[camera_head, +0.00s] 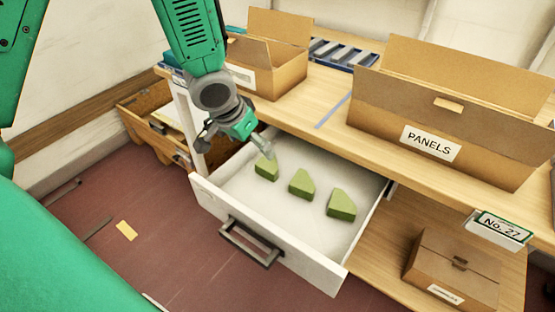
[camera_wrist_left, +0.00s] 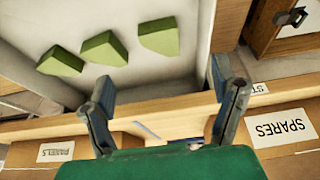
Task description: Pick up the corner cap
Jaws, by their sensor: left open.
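Three green wedge-shaped corner caps lie in a row in an open white drawer (camera_head: 240,196). They are the left cap (camera_head: 267,168), the middle cap (camera_head: 301,184) and the right cap (camera_head: 341,205). My left gripper (camera_head: 266,148) is open above the drawer, its fingertips overlapping the left cap in the head view. In the left wrist view the open fingers (camera_wrist_left: 163,80) have nothing between them. There the left cap (camera_wrist_left: 159,37) lies just beyond the fingertips, with the middle cap (camera_wrist_left: 104,48) and right cap (camera_wrist_left: 60,61) farther left. My right gripper is not in view.
The wooden workbench (camera_head: 322,100) overhangs the drawer's back. On it stand an open box marked PANELS (camera_head: 480,120) and another open box (camera_head: 283,75); one box is marked SPARES (camera_wrist_left: 285,125). A smaller carton (camera_head: 450,270) sits on the lower shelf. The drawer's front floor is clear.

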